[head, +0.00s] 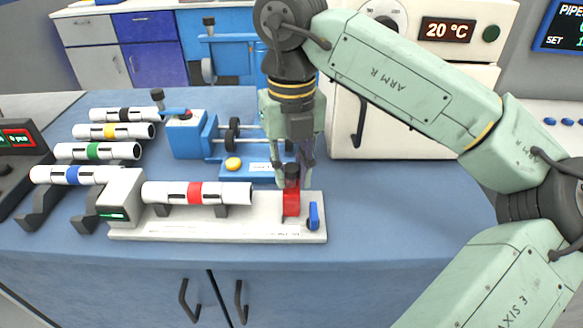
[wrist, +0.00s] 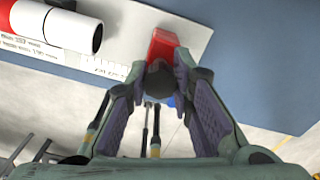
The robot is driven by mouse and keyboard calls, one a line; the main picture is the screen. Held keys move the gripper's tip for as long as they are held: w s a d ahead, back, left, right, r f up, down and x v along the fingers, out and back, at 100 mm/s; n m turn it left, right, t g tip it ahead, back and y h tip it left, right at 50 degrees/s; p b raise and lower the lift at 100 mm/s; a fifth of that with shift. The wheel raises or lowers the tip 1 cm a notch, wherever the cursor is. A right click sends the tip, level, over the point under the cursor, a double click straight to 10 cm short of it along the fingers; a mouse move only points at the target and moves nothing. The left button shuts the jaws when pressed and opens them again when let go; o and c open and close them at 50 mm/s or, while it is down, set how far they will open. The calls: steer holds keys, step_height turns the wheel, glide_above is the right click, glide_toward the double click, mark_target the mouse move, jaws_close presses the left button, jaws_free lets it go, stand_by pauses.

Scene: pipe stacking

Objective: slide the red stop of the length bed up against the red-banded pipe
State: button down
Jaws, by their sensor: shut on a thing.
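The length bed (head: 240,230) is a pale block along the front of the bench. The red-banded pipe (head: 217,192) lies on its supports, its left end at the bed's upright end block (head: 122,195). The red stop (head: 291,203) stands to the right of the pipe, with a visible gap between them. My gripper (head: 291,176) reaches down from above and is shut on the dark knob of the stop. In the wrist view the knob (wrist: 163,84) sits between my fingers, with the red stop (wrist: 162,45) beyond it and the pipe's dark open end (wrist: 97,38) at upper left.
A blue lever (head: 314,215) is at the bed's right end. Behind the bed stands a blue device (head: 187,137) with a yellow button (head: 233,163). Several banded pipes (head: 95,151) lie in a rack at left. The bench right of the bed is clear.

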mark_target(244, 186)
steer(key=shift+a, duration=0.1)
steer(key=a, duration=0.6)
steer(key=shift+a+b, duration=0.4)
steer(key=shift+a, duration=0.4)
steer(key=c, duration=1.7)
jaws_free()
steer(key=shift+a, duration=0.15)
steer(key=shift+o, duration=1.3)
steer(key=shift+a, duration=0.2)
steer(key=shift+o, duration=0.2)
steer(key=shift+d, duration=0.2)
steer(key=shift+r, duration=0.1)
